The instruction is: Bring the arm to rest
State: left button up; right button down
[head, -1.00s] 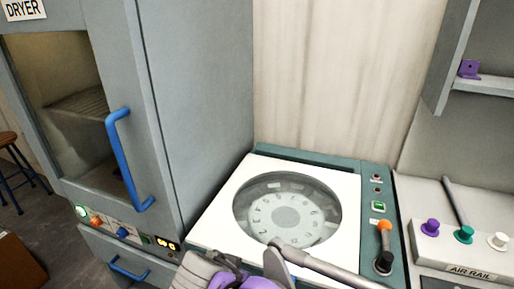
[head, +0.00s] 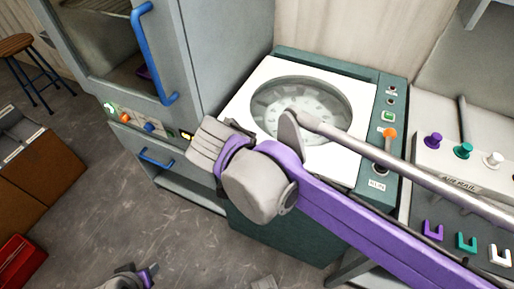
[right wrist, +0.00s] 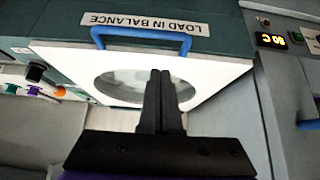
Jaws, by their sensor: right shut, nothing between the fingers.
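My right arm (head: 350,215), purple and grey, reaches in from the right in the head view, bent in front of the teal machine with the white lid. In the right wrist view my right gripper (right wrist: 160,75) is shut and empty. Its dark fingertips overlap the lid's round window in the picture; whether they touch it I cannot tell. I cannot make out these fingers in the head view. A small grey and purple piece (head: 130,278), likely of my left arm, shows at the bottom left; no left fingers are seen.
The white lid (head: 245,105) lies flat, with a blue handle (right wrist: 140,36) at its edge. The grey dryer (head: 225,45) stands left of it. The air rail panel (head: 455,165) with coloured knobs is right. Open floor (head: 90,210) lies front left.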

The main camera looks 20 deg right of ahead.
jog(key=v, duration=0.7)
jog(key=shift+r+p, duration=0.4)
jog(key=shift+w, duration=0.1)
